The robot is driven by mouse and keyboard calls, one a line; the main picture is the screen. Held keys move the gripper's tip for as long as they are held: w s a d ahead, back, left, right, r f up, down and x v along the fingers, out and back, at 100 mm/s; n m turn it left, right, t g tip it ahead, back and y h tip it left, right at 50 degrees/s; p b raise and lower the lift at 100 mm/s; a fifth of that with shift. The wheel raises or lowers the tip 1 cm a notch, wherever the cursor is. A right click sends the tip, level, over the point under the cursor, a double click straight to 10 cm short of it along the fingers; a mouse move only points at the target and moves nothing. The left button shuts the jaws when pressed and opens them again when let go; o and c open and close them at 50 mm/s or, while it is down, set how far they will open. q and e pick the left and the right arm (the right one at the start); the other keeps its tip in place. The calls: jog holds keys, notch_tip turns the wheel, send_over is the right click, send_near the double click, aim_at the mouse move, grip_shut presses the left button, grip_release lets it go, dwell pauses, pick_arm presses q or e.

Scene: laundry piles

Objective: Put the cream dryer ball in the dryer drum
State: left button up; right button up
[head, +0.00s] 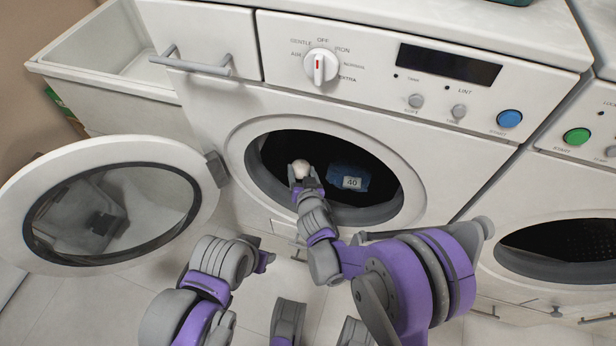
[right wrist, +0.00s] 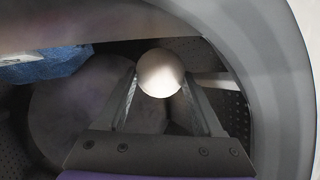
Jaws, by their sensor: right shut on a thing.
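The cream dryer ball (head: 301,167) is held between the fingertips of my right gripper (head: 301,176), at the round opening of the dryer drum (head: 285,150). In the right wrist view the ball (right wrist: 160,72) sits between the two fingers of the right gripper (right wrist: 160,85), with the dark perforated drum wall (right wrist: 232,110) behind and beside it. The ball is not resting on the drum. My left gripper (head: 264,262) is low, in front of the machine and outside the drum; its fingers cannot be made out.
A dark blue cloth with a "40" tag (head: 348,178) is inside the drum, right of the ball. The round door (head: 180,155) stands open at the left. An open drawer (head: 70,70) juts out at upper left. Another machine (head: 580,165) stands at the right.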

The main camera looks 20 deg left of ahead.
jog(key=shift+f+b, duration=0.75)
jog(key=shift+f, duration=1.7)
jog(key=shift+f, duration=0.2)
jog(key=o, duration=1.1)
jog(key=shift+r, duration=0.15)
jog(key=shift+s+d+r, duration=0.15)
jog(key=shift+s+r, duration=0.05)
jog(key=p+v, duration=0.3)
jog(key=v, duration=0.8)
jog(key=shift+s+d, duration=0.1)
jog(key=shift+s, duration=0.05)
